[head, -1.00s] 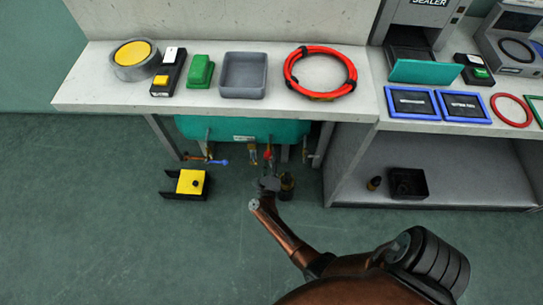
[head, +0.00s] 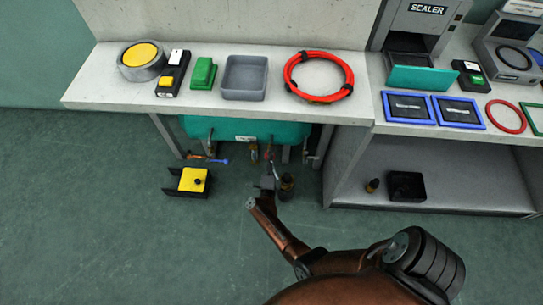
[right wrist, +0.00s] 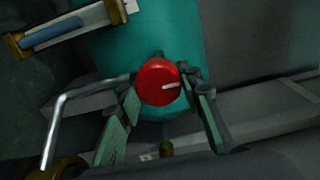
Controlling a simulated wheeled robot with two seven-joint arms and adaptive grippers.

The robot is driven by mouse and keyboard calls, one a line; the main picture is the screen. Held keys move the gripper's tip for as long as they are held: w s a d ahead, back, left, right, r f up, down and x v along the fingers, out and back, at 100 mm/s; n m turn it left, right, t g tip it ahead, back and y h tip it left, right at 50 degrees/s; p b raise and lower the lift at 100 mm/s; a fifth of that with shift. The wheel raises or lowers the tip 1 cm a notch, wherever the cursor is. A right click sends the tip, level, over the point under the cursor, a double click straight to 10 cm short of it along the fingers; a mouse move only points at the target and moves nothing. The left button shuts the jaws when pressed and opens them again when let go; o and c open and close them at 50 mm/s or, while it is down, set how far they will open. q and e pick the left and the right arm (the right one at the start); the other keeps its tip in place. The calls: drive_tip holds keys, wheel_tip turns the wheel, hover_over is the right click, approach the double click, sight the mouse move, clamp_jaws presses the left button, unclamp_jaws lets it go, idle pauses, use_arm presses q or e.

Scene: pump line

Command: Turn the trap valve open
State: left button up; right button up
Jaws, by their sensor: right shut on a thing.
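The trap valve appears to be the round red knob (right wrist: 158,82) with a white pointer line, in front of a teal tank (right wrist: 100,40). In the right wrist view the pointer points right and slightly up. My right gripper (right wrist: 160,86) has one finger on each side of the knob and is shut on it. In the head view the red knob (head: 267,152) is a small spot under the bench at the tank's lower front (head: 220,130). My right gripper (head: 268,184) reaches toward it from below, and its fingertips are hard to make out. My left gripper is not in view.
A bent metal bar (right wrist: 60,110) stands left of my right gripper. A blue-handled lever (head: 216,161) sits left of the knob. A dark bottle-like part (head: 287,184) is close right of my gripper. A yellow-topped pedal (head: 192,180) lies on the floor, with open floor around it.

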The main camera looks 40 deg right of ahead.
drive_tip(key=shift+f, duration=0.1)
idle(0.4)
drive_tip(key=o, duration=1.1)
drive_tip(key=shift+o, duration=0.3)
